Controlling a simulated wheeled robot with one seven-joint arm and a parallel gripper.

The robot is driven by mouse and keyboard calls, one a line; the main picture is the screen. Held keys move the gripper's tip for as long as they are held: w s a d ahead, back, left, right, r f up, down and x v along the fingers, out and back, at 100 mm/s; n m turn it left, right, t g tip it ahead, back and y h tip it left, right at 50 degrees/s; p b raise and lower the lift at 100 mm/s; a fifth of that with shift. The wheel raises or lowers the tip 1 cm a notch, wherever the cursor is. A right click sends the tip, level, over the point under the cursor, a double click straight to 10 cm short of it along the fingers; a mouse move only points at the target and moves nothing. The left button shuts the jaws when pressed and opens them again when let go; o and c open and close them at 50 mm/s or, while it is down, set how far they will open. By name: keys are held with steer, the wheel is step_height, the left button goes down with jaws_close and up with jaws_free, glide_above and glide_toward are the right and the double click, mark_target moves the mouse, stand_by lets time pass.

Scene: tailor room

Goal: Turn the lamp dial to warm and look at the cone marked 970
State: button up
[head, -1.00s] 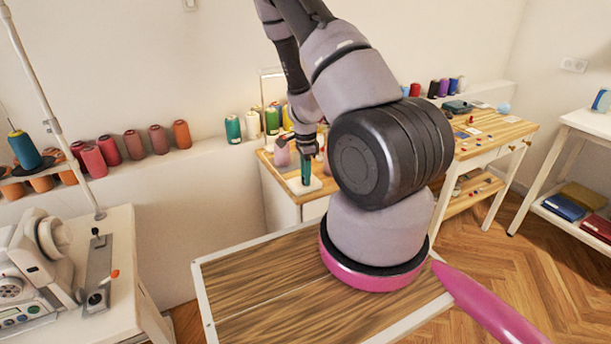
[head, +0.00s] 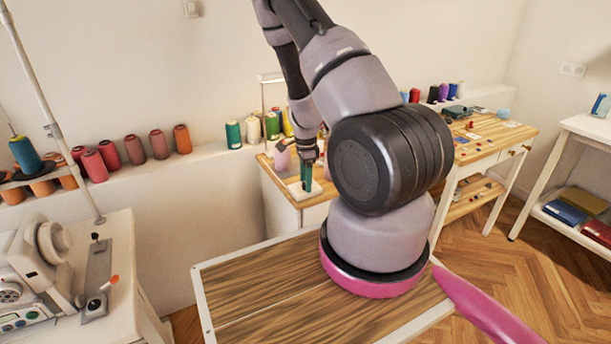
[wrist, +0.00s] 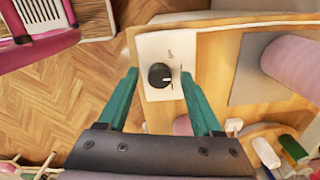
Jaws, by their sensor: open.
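A round black dial (wrist: 160,75) with a pale pointer line sits on a white plate (wrist: 157,45); the markings on the plate are too small to read. My gripper (wrist: 159,79) is open and empty. In the wrist view its teal fingers appear on either side of the dial, and I cannot tell whether they touch it. In the head view my gripper (head: 306,177) is over the white plate (head: 296,188) at the near end of the wooden table. No label reading 970 is legible.
Several thread cones, including a green one (head: 233,134), line the wall ledge. A thin pale upright frame (head: 264,98) stands behind the plate. A sewing machine (head: 38,255) is at the left. Open wooden floor (head: 540,285) lies at the right.

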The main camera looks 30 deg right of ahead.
step_height(320, 180, up, 11)
steer(key=shift+f, duration=0.15)
stand_by(0.6)
steer(key=s+a+r+n+t+y, duration=0.2)
steer(key=a+r+n, duration=0.25)
steer(key=r, duration=0.65)
steer(key=s+a+r+n+t+y, duration=0.1)
steer(key=s+a+r+n, duration=0.3)
steer(key=r, duration=0.7)
steer(key=s+a+r+n+t, duration=0.2)
steer(key=s+r+n, duration=0.1)
steer(key=s+r, duration=0.3)
steer(key=s+a+r+n+t+h, duration=0.1)
steer(key=s+a+r+n+t, duration=0.1)
steer(key=s+r+n, duration=0.2)
steer(key=s+r, duration=0.3)
steer(key=r, duration=0.1)
steer(key=shift+a, duration=0.4)
stand_by(1.3)
